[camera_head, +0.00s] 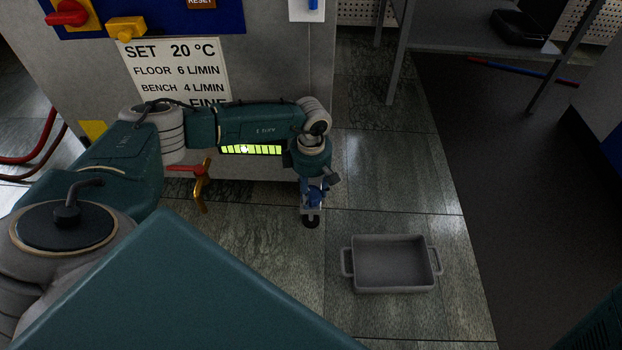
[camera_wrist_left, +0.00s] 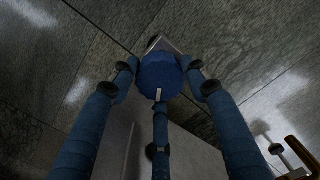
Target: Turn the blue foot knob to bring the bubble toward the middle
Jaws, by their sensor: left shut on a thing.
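The blue foot knob (camera_wrist_left: 160,75) shows in the middle of the left wrist view, with a white mark on its near side. My left gripper (camera_wrist_left: 161,88) has its blue fingers closed around the knob's sides, with a third finger below it. In the head view my left gripper (camera_head: 314,192) points down at the machine's front lower corner; the knob is mostly hidden there by the fingers. A yellow-green level vial (camera_head: 266,150) with dark marks shows just below my left forearm. A small pale bubble (camera_head: 244,149) appears slightly left of its middle. My right gripper is out of view.
The grey machine (camera_head: 275,60) stands behind my arm with a sign (camera_head: 172,62). A red-handled brass valve (camera_head: 200,182) is left of the gripper. A grey tray (camera_head: 391,264) lies on the floor to the right. A metal table (camera_head: 450,30) stands at the back right.

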